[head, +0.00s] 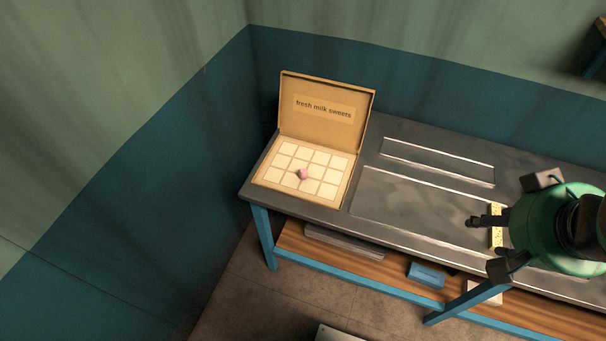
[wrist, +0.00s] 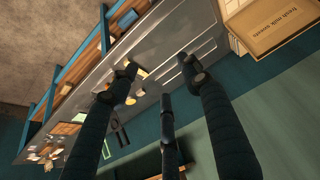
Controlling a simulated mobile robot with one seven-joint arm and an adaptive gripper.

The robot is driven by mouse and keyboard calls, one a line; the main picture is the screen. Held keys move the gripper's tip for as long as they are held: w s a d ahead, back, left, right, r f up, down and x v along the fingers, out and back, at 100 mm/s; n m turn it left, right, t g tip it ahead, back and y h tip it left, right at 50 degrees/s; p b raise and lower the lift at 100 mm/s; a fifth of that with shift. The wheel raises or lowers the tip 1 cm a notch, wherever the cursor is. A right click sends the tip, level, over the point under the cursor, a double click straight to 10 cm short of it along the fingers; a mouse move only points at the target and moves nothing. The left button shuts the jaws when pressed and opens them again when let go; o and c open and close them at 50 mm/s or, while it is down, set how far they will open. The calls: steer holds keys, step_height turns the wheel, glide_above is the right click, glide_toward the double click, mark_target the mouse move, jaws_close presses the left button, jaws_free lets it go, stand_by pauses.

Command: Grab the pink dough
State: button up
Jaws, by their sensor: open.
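The pink dough (head: 303,174) is a small round ball in the open cardboard box (head: 326,107) labelled "fresh milk sweets". It sits near the middle of the box's grid of pale squares, around the front rows; its exact square is hard to tell. My gripper (head: 498,225) is over the table to the right, well apart from the box. In the wrist view, the fingers of my gripper (wrist: 160,72) are spread with nothing between them. The box (wrist: 272,25) shows at that view's upper right, but I cannot make out the dough there.
The grey metal table (head: 365,140) has raised pale rails right of the box. A yellow piece (head: 497,238) lies by my fingers. A blue box (head: 427,275) stands on the wooden lower shelf (head: 345,262). Walls close in behind and left. A cluttered tray (wrist: 48,150) lies at the table's other end.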

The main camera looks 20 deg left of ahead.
steer(key=w+a+n+g, duration=0.1)
steer(key=w+a+n, duration=0.7)
steer(key=w, duration=0.4)
steer(key=n+g, duration=0.5)
steer(key=n, duration=2.1)
glide_above(303, 170)
step_height(303, 170, down, 28)
steer(key=shift+s+d+r, duration=0.15)
steer(key=shift+d+r, duration=0.05)
steer(key=shift+d, duration=0.15)
steer(key=shift+a+f+b, duration=0.15)
steer(key=shift+f+b, duration=0.4)
steer(key=shift+f, duration=3.75)
steer(key=shift+f, duration=0.15)
steer(key=shift+a+f+b, duration=0.15)
steer(key=shift+f+b, duration=0.4)
steer(key=shift+f, duration=1.9)
